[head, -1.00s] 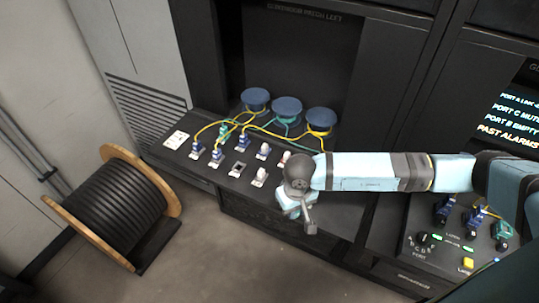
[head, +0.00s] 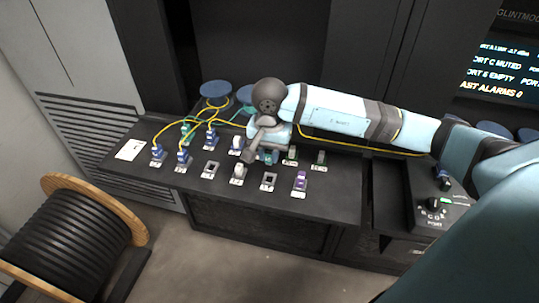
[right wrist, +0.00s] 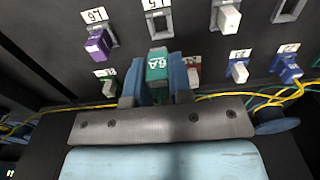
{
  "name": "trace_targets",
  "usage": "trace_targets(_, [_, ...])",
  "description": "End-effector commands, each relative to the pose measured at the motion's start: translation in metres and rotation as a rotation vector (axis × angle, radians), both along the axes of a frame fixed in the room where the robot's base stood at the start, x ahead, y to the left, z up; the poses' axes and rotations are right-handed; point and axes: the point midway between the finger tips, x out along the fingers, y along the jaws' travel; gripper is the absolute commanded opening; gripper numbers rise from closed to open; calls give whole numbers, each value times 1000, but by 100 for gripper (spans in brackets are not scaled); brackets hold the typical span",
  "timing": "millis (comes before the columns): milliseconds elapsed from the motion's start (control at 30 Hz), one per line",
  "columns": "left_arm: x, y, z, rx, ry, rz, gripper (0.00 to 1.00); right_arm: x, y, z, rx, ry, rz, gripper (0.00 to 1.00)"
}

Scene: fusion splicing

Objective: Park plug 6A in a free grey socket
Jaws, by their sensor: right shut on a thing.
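Plug 6A (right wrist: 157,68) is teal, with its "6A" label facing my right wrist camera. My right gripper (right wrist: 158,85) is shut on it, one blue finger on each side. In the head view my right gripper (head: 267,155) is over the back row of the sloped panel, mostly hidden by the wrist. I cannot tell whether the plug's nose is clear of the panel. Two empty sockets with pale frames show in the front row, one left (head: 210,170) and one right (head: 268,182); the right one also shows in the right wrist view (right wrist: 158,22). My left gripper is not in view.
A purple plug (head: 299,184) and a white plug (head: 239,175) flank the right empty socket. Blue plugs (head: 183,159) with yellow cables stand at the left. Yellow cable runs behind my gripper. A cable drum (head: 70,235) stands on the floor at left.

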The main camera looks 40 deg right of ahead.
Motion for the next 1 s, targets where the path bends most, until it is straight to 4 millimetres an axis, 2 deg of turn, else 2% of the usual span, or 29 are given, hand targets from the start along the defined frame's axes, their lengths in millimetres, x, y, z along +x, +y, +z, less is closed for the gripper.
trace_targets(533, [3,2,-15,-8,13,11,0,-1,0,-50,0,1,3,0])
trace_targets(1000, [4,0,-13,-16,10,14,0,0,0,-57,-1,-1,3,0])
